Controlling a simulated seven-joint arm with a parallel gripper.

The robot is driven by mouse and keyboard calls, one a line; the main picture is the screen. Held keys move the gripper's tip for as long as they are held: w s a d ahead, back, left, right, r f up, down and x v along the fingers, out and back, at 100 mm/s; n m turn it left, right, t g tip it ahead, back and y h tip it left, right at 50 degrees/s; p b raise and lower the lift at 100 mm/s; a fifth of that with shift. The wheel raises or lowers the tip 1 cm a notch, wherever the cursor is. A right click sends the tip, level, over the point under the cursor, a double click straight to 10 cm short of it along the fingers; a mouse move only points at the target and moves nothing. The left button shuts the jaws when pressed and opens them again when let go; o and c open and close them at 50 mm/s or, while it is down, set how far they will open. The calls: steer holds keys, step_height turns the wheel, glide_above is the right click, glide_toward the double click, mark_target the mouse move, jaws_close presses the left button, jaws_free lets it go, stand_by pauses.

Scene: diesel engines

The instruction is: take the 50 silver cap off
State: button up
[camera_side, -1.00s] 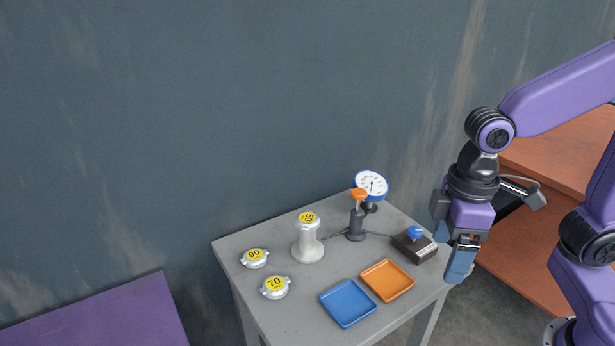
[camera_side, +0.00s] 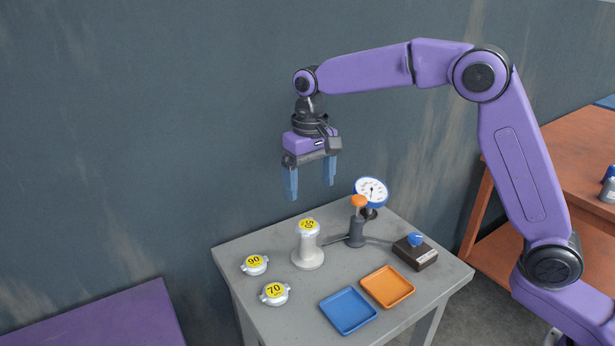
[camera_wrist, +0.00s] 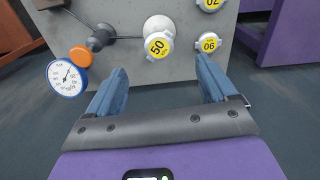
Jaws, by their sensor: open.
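The silver cap with a yellow 50 label (camera_side: 309,226) sits on top of a pale upright post (camera_side: 308,252) on the grey table. It also shows in the wrist view (camera_wrist: 157,45), just beyond and between the fingertips. My gripper (camera_side: 311,192) is open and empty, pointing down above the cap with a clear gap. Its two blue fingers are spread apart, one to each side of the cap in the side view.
Caps marked 90 (camera_side: 254,265) and 70 (camera_side: 274,293) lie on the table (camera_side: 297,318) at left. A hand pump with orange knob (camera_side: 357,224) and gauge (camera_side: 371,192) stands right of the post.

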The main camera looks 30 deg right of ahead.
mark_target(308, 225)
steer(key=shift+m, duration=0.3)
steer(key=shift+w+d+f, duration=0.1)
steer(key=shift+w+f, duration=0.15)
steer(key=shift+f, duration=1.6)
steer(key=shift+w+d+f, duration=0.1)
steer(key=shift+w+f, duration=0.15)
steer(key=shift+f, duration=1.6)
steer(key=shift+w+f, duration=0.25)
steer(key=shift+f, duration=1.6)
jaws_close()
